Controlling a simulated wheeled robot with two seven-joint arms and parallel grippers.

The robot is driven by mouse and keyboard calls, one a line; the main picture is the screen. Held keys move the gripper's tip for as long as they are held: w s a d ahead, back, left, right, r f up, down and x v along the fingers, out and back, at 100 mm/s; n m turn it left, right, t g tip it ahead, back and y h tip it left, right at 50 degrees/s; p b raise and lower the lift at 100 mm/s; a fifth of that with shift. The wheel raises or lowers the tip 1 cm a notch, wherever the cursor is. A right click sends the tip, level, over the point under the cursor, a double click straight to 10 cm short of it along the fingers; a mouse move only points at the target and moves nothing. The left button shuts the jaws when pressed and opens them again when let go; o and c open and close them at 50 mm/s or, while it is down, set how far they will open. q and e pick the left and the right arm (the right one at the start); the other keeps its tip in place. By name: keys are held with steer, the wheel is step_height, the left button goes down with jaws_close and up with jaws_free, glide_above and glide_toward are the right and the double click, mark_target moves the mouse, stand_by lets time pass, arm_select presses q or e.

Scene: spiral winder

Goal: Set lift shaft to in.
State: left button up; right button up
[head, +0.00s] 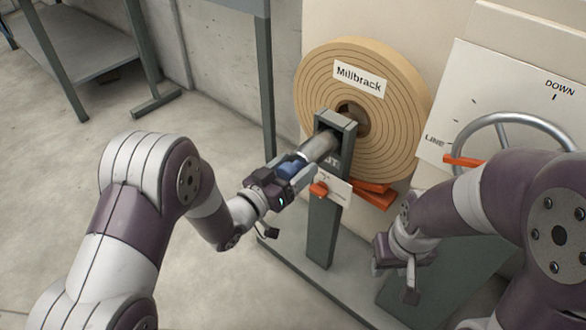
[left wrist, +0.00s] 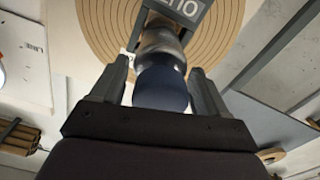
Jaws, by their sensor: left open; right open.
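The lift shaft (head: 318,147) is a grey metal cylinder with a blue end grip (head: 291,166), sticking out of a dark green post (head: 328,222). A white label on the post is partly covered; its letters look like the end of "OUT". My left gripper (head: 297,168) is open with its fingers on either side of the blue grip. In the left wrist view the blue grip (left wrist: 161,88) sits between the two open fingers, with a small gap visible at each side. My right gripper (head: 394,280) is open and empty, low at the right, away from the shaft.
A tan spiral roll (head: 403,120) labelled "Millbrack" stands behind the post. A grey handwheel (head: 482,122) and white dial panel (head: 520,90) are at right.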

mark_target(324, 141)
arm_select(q)
steer(key=c, duration=1.2)
steer(key=b+x, duration=0.1)
steer(key=x, duration=0.9)
steer(key=shift+w+d, duration=0.25)
steer(key=shift+d, duration=0.05)
steer(key=shift+c, duration=0.2)
steer(key=shift+w+d, duration=0.1)
steer(key=shift+w, duration=0.05)
steer(key=shift+r, duration=0.15)
